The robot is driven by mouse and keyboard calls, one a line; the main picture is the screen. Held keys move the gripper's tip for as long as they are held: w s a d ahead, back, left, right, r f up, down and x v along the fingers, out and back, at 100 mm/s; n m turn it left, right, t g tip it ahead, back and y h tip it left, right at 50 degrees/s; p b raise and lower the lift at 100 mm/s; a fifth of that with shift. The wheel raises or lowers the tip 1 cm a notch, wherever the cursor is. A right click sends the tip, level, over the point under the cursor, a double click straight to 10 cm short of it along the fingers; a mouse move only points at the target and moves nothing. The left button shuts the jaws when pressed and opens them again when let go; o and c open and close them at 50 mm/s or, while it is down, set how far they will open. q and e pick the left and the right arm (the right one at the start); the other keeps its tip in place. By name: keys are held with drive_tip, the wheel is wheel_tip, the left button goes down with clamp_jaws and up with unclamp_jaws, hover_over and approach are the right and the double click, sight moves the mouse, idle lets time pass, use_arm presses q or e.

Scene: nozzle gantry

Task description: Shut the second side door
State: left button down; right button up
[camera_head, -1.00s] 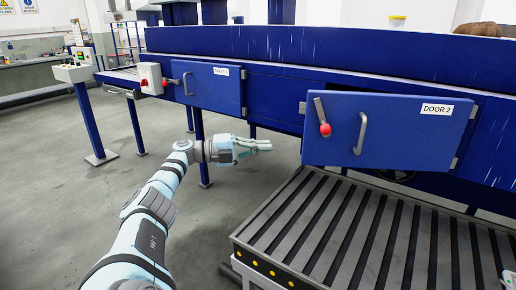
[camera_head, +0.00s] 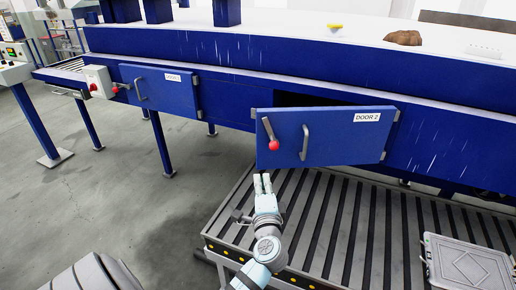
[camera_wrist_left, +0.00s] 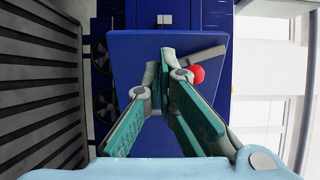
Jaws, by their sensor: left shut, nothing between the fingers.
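The second side door is the blue panel (camera_head: 345,138) labelled DOOR 2. In the head view it stands open, swung out on its right-hand hinges, with a dark gap above it. It carries a grey bar handle (camera_head: 305,142) and a lever with a red knob (camera_head: 273,144). My left gripper (camera_head: 263,178) is shut and empty, just below the door's lower left corner. In the left wrist view its fingers (camera_wrist_left: 167,55) point at the door panel (camera_wrist_left: 140,50), with the red knob (camera_wrist_left: 197,74) beside them. I cannot tell whether they touch. My right gripper is not seen.
The first door (camera_head: 160,90) lies flush with the blue machine, left of the second. A roller conveyor (camera_head: 330,215) runs below the open door. A grey case (camera_head: 468,265) lies on it at the right. Open floor lies at the left.

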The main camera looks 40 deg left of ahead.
sight(258, 148)
use_arm(q)
drive_tip(key=x, duration=1.3)
drive_tip(key=shift+w+a+f+b, duration=0.1)
drive_tip(key=shift+w+f+b, duration=0.05)
drive_tip(key=shift+b, duration=0.2)
drive_tip(key=shift+w+a, duration=0.2)
drive_tip(key=shift+w, duration=0.05)
